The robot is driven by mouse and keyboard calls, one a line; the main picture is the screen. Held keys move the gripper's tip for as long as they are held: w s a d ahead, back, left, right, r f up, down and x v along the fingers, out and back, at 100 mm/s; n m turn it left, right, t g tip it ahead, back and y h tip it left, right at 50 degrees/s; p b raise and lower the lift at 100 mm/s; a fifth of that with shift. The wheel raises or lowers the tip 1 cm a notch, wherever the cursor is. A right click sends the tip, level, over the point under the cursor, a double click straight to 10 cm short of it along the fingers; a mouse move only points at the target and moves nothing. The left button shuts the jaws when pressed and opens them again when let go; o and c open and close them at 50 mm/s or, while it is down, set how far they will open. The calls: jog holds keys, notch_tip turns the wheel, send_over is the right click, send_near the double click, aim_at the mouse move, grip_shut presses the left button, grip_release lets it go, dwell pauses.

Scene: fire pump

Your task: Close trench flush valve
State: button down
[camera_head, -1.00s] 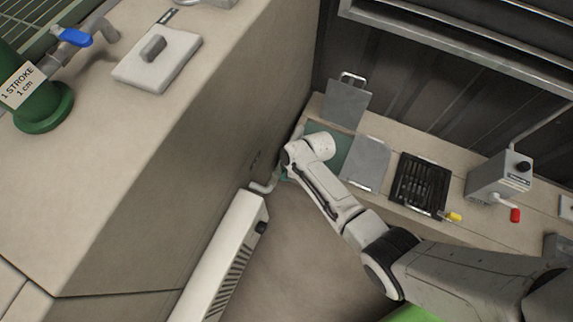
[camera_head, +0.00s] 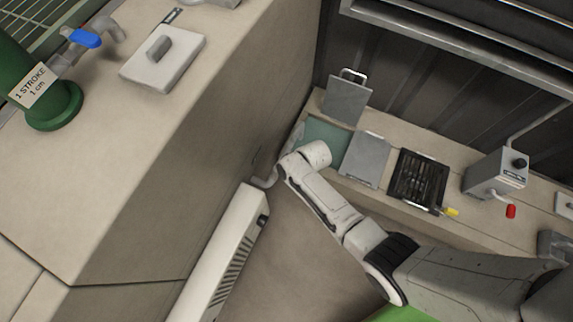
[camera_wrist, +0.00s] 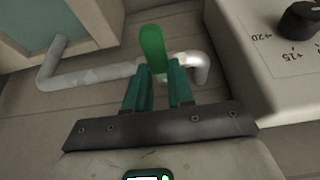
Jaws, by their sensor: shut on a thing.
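In the wrist view a green lever handle (camera_wrist: 152,47) stands up from a grey pipe (camera_wrist: 95,77), which fits the trench flush valve. My gripper (camera_wrist: 160,82), with two dark teal fingers, is shut on the lower part of this handle. The fingers partly hide the valve body and where the handle joins it. The pipe runs left, then bends up towards a teal-floored opening (camera_wrist: 25,32). In the head view a bit of pipe (camera_head: 266,182) shows at the wall, but my forearm hides the handle and my gripper.
A white heater (camera_head: 222,255) stands close left of my arm; its dial (camera_wrist: 298,20) shows at right in the wrist view. A raised lid (camera_head: 347,98), a flat grey cover (camera_head: 365,160) and a black grate (camera_head: 418,182) are on the ledge. A blue-handled tap (camera_head: 84,38) is far left.

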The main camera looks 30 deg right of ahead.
jog(key=c, duration=1)
grip_release()
jog(key=shift+o, duration=0.2)
jog(key=shift+r, duration=0.1)
jog(key=p+v, duration=0.4)
jog(key=v, duration=0.6)
jog(key=shift+s+r+p, duration=0.15)
jog(key=shift+r+p, duration=0.1)
jog(key=shift+p, duration=0.15)
jog(key=shift+d, duration=0.1)
